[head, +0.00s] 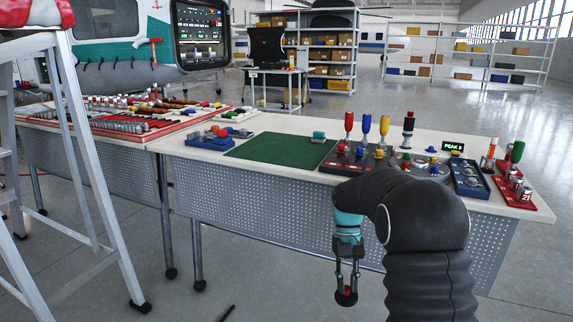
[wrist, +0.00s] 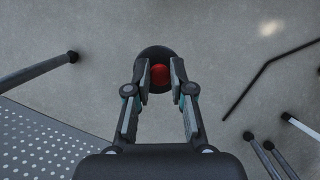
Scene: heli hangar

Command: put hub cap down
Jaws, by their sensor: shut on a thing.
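My gripper (head: 346,288) hangs low in front of the workbench, pointing down, below the height of the tabletop. It is shut on the hub cap (head: 347,298), a small dark round piece with a red middle. In the wrist view the hub cap (wrist: 153,52) sits between the fingertips of my gripper (wrist: 160,73), its red centre showing between the pads. Bare grey floor lies under it. The distance from the hub cap to the floor is hard to tell.
The workbench (head: 205,170) carries a green mat (head: 280,150), a blue tray (head: 209,142), and coloured bottles and part trays at its right. A stepladder (head: 95,170) stands at left. In the wrist view, dark rods (wrist: 262,75) lie at right.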

